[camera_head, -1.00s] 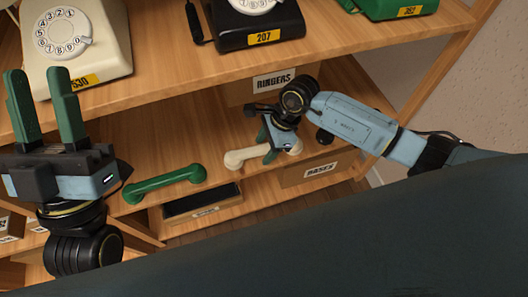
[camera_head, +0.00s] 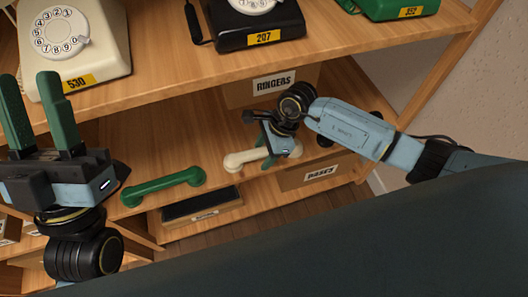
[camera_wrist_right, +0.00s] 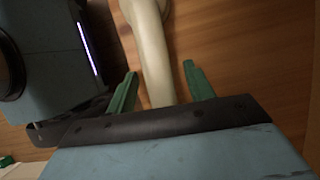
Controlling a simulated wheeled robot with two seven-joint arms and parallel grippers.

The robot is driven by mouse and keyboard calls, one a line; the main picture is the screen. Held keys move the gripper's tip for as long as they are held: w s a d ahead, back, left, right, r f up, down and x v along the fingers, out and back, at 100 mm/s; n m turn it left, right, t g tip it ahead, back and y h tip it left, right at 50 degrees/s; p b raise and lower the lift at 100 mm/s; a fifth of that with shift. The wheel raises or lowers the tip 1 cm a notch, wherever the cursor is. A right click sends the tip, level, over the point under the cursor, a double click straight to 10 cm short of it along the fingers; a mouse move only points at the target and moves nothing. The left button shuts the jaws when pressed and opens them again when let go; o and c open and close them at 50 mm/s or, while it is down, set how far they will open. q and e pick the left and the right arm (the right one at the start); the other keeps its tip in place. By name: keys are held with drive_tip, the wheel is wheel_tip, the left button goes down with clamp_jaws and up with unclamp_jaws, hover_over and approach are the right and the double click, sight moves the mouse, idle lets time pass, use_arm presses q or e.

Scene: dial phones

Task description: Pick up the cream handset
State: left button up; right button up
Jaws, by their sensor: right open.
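The cream handset (camera_head: 242,159) lies on the lower shelf in the head view, beside a green handset. My right gripper (camera_head: 267,157) is at the cream handset, pointing down, and covers part of it. In the right wrist view the cream handset (camera_wrist_right: 153,55) runs between the two green fingers of my open right gripper (camera_wrist_right: 157,88), with a gap to the right finger. My left gripper (camera_head: 42,112) is open and empty at the left, its green fingers pointing up, in front of the upper shelf.
The green handset (camera_head: 162,187) and a dark tray (camera_head: 202,205) lie left of the cream handset. A box marked RINGERS (camera_head: 272,85) stands behind, and a box marked BASES (camera_head: 320,172) is at the right. A cream phone (camera_head: 75,48) and a black phone (camera_head: 250,25) stand on the upper shelf.

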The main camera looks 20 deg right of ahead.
clamp_jaws()
idle(0.3)
drive_tip(key=shift+r, duration=0.1)
